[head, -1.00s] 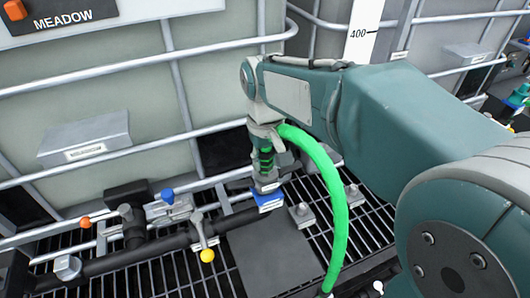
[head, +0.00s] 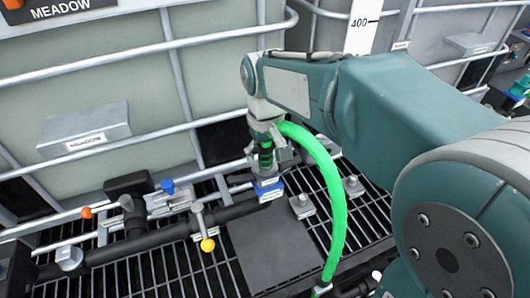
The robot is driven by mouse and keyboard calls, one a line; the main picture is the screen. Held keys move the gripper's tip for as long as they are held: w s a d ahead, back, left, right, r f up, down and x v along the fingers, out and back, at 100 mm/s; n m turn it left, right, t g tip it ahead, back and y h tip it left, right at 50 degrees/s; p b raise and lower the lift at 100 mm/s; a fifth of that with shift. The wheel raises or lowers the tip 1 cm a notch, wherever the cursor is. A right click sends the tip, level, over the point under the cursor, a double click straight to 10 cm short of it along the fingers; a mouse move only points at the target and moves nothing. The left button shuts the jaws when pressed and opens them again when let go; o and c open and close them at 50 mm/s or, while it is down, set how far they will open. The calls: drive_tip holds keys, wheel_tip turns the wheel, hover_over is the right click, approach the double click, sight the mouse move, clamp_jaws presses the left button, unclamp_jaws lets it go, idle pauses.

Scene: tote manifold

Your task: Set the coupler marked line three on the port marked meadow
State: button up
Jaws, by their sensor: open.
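The coupler (head: 266,160) is dark with green bands and stands upright, with a thick green hose (head: 333,200) curving from beside its top down to the floor. Its marking is too small to read. Its lower end is at a blue labelled block (head: 271,195) on the black pipe; I cannot tell whether it is fully seated. My gripper (head: 266,146) is directly at the coupler, pointing down, with its jaws open around or just above it; the fingertips are partly hidden. A MEADOW sign (head: 62,8) and a grey box labelled MEADOW (head: 85,130) are on the pale tote behind.
The black pipe (head: 105,250) carries valve handles, with a yellow knob (head: 207,245), a blue knob (head: 168,186) and an orange knob (head: 86,213). Tote bars (head: 125,70) run close behind my gripper. A flat dark plate (head: 272,250) lies on the grating, beside small grey blocks (head: 302,206).

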wheel_tip(320, 180, up, 12)
drive_tip(key=shift+f, duration=0.1)
idle(0.5)
drive_tip(key=s+d+f+m+t, duration=0.1)
drive_tip(key=s+d+f+t, duration=0.1)
drive_tip(key=s+d+f, duration=0.2)
drive_tip(key=s+d+f+m+t, duration=0.2)
drive_tip(key=s+d+f, duration=0.3)
drive_tip(key=s, duration=0.6)
drive_tip(key=d+t, duration=0.1)
drive_tip(key=d, duration=0.1)
drive_tip(key=shift+d+m+t, duration=0.3)
drive_tip(key=shift+d, duration=0.05)
